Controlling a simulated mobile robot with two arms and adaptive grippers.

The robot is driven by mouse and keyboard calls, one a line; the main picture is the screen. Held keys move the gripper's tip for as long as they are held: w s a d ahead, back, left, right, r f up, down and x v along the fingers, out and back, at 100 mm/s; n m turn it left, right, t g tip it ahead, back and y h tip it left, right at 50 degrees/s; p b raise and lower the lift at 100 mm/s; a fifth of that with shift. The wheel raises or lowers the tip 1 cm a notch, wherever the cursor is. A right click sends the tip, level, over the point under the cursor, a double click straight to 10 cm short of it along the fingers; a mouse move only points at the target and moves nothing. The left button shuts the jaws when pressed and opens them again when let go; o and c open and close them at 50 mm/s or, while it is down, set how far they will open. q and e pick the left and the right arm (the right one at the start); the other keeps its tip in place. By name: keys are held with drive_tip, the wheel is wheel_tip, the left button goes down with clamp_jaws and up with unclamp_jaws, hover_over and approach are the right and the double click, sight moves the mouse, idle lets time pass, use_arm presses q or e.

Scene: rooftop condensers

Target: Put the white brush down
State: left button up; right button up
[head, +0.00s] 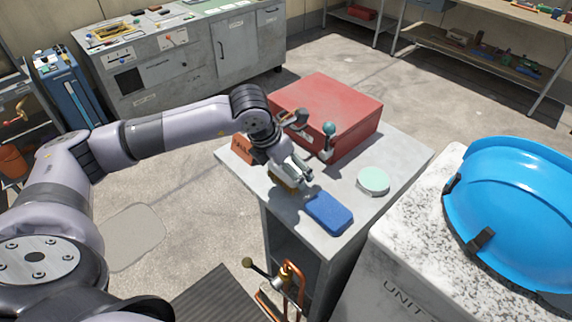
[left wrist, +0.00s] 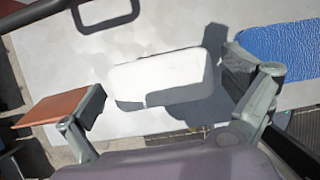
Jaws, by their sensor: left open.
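The white brush (left wrist: 160,75) lies on the grey cabinet top (left wrist: 60,55) in the left wrist view, its pale back facing the camera, partly in shadow. In the head view only its tan bristly side (head: 286,185) shows below my left gripper (head: 297,174), which hides most of the rest. In the left wrist view my left gripper (left wrist: 170,105) is open, one finger on each side of the brush, with visible gaps between them and it. My right gripper is not in view.
A blue sponge-like block (head: 329,213) lies close in front of the brush. A pale green disc (head: 373,180) is to the right. A red case (head: 335,105) stands behind, an orange item (head: 243,148) to the left. A blue helmet (head: 515,215) is on a marbled unit at right.

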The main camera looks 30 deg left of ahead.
use_arm(q)
drive_tip(key=shift+p, duration=0.4)
drive_tip(key=b+v, duration=0.3)
drive_tip(key=v, duration=1.4)
drive_tip(key=shift+s+a, duration=0.15)
drive_tip(key=shift+a, duration=0.2)
